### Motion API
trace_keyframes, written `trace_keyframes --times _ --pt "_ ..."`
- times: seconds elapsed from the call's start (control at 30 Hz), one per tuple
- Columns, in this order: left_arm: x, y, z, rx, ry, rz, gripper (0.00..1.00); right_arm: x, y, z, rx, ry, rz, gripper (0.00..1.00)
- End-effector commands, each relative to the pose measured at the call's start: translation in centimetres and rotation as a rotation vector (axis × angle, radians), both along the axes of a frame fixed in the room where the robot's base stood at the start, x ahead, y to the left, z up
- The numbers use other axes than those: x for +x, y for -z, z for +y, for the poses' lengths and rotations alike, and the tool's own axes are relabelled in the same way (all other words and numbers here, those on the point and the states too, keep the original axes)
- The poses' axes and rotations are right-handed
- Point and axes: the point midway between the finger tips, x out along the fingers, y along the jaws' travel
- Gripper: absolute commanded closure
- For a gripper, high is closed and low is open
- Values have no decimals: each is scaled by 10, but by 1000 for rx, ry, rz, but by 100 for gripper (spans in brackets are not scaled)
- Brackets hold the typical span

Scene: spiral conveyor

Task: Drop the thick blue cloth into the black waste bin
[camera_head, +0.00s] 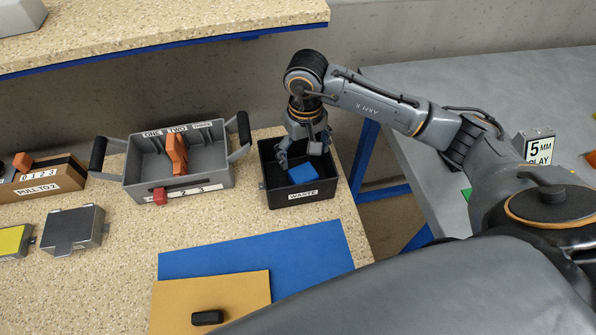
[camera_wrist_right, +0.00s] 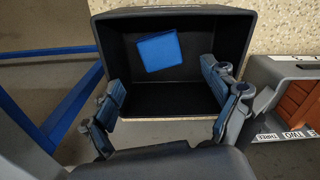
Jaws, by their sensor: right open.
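The thick blue cloth (camera_head: 303,174) lies inside the black waste bin (camera_head: 300,195), which bears a WASTE label on its front. The cloth also shows in the right wrist view (camera_wrist_right: 160,51), flat against the bin's inside and apart from the fingers. My right gripper (camera_head: 301,158) is over the bin, its fingers spread and empty. In the right wrist view the right gripper (camera_wrist_right: 166,105) has its two fingers wide apart at the bin's opening. My left gripper is in neither view.
A grey tote (camera_head: 217,174) with orange pieces stands left of the bin. A grey box (camera_head: 73,230) is farther left. A blue mat (camera_head: 325,248) and a tan mat (camera_head: 240,287) with a black object (camera_head: 207,318) lie in front. A shelf (camera_head: 180,24) overhangs the back left.

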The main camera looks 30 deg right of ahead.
Motion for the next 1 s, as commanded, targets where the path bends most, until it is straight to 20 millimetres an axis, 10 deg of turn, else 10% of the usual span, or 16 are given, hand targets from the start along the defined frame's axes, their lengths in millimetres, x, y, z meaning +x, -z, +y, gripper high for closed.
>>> trace_keyframes --times 0.6,1.0 --pt "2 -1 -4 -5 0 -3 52 4 -79 -1 2 4 -12 13" --pt "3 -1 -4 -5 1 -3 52 2 -80 -1 0 5 -1 13"
